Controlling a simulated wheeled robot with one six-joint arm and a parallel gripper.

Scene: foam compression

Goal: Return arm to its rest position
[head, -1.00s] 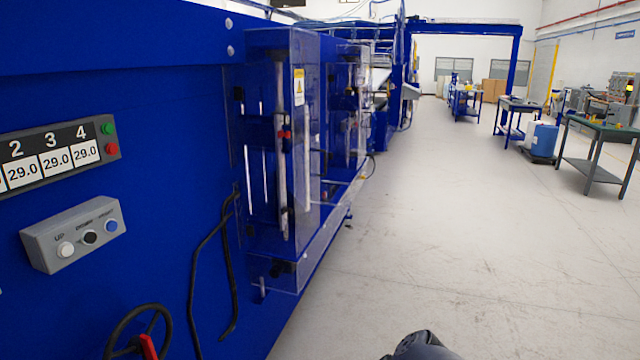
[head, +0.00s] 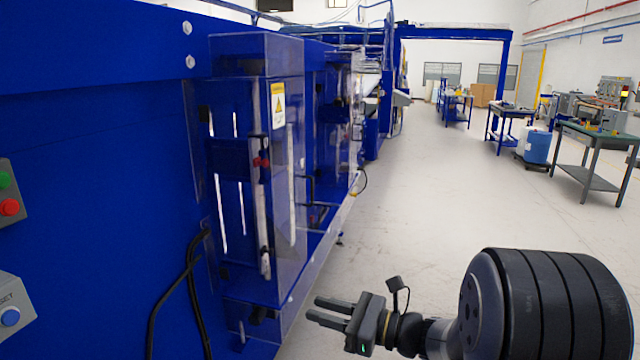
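My gripper (head: 322,311) shows at the bottom middle of the head view, in front of the blue machine's lower edge. Its two dark fingers point left, with a gap between them and nothing held. My dark, ribbed arm link fills the lower right. The gripper appears apart from the machine, though its exact distance is hard to tell.
The blue machine (head: 100,170) with clear guard boxes (head: 290,150) runs along the left. A grey button box (head: 12,312) and black cables (head: 170,290) are on its face.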

